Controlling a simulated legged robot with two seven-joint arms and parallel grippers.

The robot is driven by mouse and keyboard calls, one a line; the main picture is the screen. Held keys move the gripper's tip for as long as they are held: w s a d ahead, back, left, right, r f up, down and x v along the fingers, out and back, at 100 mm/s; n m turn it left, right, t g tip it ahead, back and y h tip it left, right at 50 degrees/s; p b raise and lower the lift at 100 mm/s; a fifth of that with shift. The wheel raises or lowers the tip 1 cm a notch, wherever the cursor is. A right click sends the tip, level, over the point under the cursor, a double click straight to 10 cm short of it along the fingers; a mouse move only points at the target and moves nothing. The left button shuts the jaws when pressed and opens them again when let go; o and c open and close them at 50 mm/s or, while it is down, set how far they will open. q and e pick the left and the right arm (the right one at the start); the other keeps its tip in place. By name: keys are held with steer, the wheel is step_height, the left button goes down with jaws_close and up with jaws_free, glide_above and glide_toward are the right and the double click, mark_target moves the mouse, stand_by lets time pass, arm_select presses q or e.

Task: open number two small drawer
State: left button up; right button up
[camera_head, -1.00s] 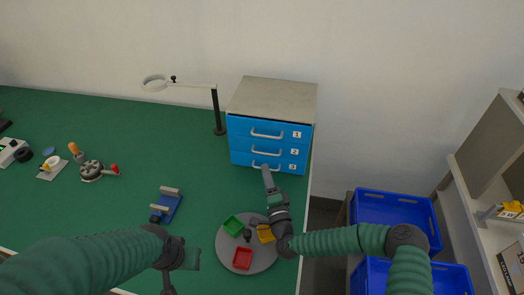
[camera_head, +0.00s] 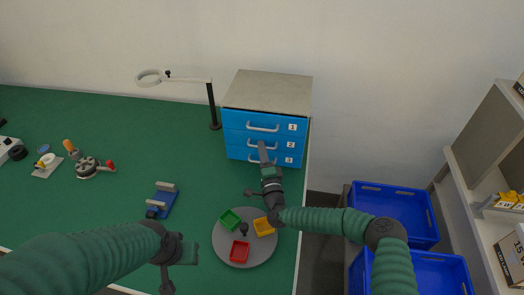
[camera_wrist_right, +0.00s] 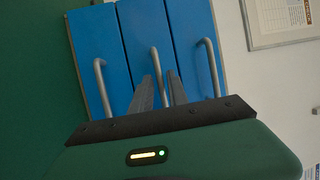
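A small blue drawer cabinet (camera_head: 268,92) with a grey top stands at the back of the green table. Its three drawers are numbered 1, 2 and 3 from the top, and all look shut. The number 2 drawer (camera_head: 278,143) is the middle one. My right gripper (camera_head: 262,146) is at its handle. In the right wrist view the gripper (camera_wrist_right: 160,88) has its fingers apart, with the middle handle (camera_wrist_right: 156,66) between them. I cannot tell whether they touch it. My left gripper (camera_head: 180,250) hangs low over the front of the table, its opening unclear.
A round grey tray (camera_head: 238,260) with red, green and yellow bins lies below my right arm. A lamp with a ring head (camera_head: 148,77) stands left of the cabinet. Blue crates (camera_head: 394,212) and a shelf (camera_head: 470,170) are at the right.

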steer(key=shift+d, duration=0.1)
jaws_close()
steer(key=shift+f, duration=0.1)
steer(key=shift+s+f, duration=0.1)
stand_by(0.8)
